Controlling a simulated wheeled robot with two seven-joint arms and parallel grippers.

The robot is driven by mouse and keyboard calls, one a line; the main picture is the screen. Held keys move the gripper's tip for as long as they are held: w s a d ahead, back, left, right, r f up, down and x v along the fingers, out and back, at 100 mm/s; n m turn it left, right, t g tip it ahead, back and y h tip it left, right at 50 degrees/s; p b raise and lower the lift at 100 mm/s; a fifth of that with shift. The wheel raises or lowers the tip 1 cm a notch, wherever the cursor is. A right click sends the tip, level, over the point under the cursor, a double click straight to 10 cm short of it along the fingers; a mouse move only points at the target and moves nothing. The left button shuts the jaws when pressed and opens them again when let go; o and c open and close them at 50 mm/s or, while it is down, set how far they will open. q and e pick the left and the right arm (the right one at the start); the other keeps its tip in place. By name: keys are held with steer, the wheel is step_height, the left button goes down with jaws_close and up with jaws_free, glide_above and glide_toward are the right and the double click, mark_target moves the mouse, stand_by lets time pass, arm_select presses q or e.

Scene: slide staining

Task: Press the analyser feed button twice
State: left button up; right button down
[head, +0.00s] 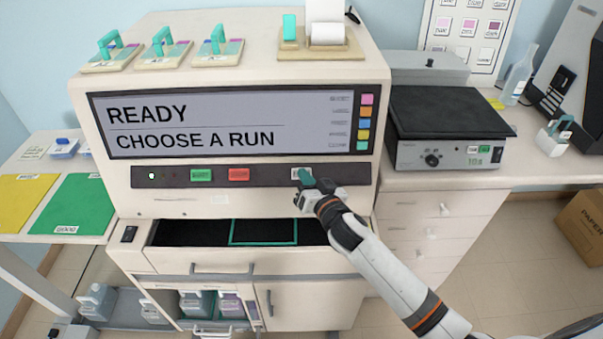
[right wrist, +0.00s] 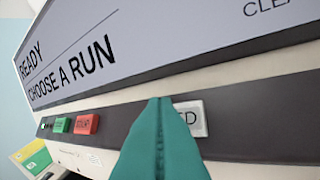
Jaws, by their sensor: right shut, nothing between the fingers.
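The analyser (head: 350,78) is a large cream machine whose screen (head: 235,122) reads READY, CHOOSE A RUN. The feed button (head: 296,172) is a pale rectangle at the right of the dark button strip, partly hidden by my right gripper. In the right wrist view the feed button (right wrist: 195,119) shows only the end of its label, behind the teal fingers. My right gripper (head: 305,176) is shut and empty, its fingertips (right wrist: 160,101) over or just in front of the button's left part. I cannot tell whether they touch it. My left gripper is not in view.
A green button (head: 201,175) and a red button (head: 239,174) sit left on the same strip. Colored keys (head: 366,99) line the screen's right side. An open dark tray (head: 190,233) lies below the strip. A hotplate device (head: 450,120) stands on the right bench.

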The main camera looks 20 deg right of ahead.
steer(key=shift+f, duration=0.1)
stand_by(0.4)
steer(key=shift+w+f, duration=0.2)
steer(key=shift+w, duration=0.1)
steer(key=shift+w+d+f+b, duration=0.15)
steer(key=shift+w+f+b, duration=0.1)
steer(key=shift+b, duration=0.2)
stand_by(0.4)
stand_by(0.4)
steer(key=shift+s+r+p, duration=0.55)
steer(key=shift+p, duration=0.15)
